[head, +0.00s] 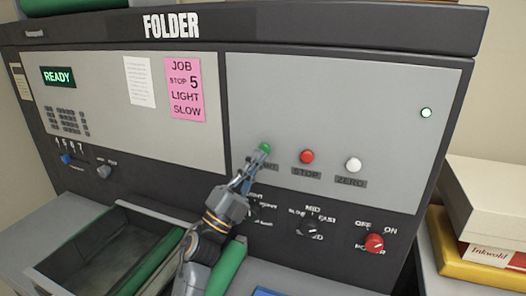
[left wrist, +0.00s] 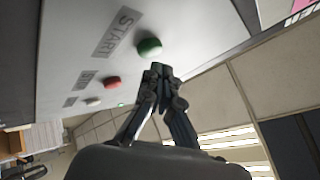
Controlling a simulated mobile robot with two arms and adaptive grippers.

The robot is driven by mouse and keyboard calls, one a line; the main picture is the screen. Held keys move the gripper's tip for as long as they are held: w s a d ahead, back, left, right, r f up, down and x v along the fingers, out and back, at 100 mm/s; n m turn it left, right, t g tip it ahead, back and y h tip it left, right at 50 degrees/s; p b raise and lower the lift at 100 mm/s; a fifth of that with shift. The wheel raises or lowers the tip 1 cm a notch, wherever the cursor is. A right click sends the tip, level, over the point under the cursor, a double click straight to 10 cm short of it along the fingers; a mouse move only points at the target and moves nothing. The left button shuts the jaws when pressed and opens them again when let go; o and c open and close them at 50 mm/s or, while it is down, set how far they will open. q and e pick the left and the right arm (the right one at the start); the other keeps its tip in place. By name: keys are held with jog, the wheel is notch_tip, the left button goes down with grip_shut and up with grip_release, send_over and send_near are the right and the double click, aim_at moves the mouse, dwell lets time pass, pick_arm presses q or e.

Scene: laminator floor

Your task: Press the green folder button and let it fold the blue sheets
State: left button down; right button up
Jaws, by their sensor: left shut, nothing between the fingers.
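The green START button (head: 265,147) is on the folder's grey front panel, left of the red STOP button (head: 307,156) and the white ZERO button (head: 353,165). My left gripper (head: 258,156) is shut and empty, with its fingertips at the green button's lower edge. In the left wrist view the green button (left wrist: 149,46) is just beyond the closed fingertips (left wrist: 160,69); I cannot tell whether they touch. A small blue patch (head: 268,292) shows at the bottom edge; I cannot tell whether it is the blue sheets. My right gripper is out of view.
The green READY display (head: 58,76) is lit, and so is a small green lamp (head: 426,113). A pink note (head: 185,88) reads JOB STOP 5 LIGHT SLOW. A red power knob (head: 375,243) is lower right. Boxes (head: 487,200) stand at the right.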

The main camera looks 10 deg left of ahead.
pick_arm(q)
jog(key=shift+w, duration=0.35)
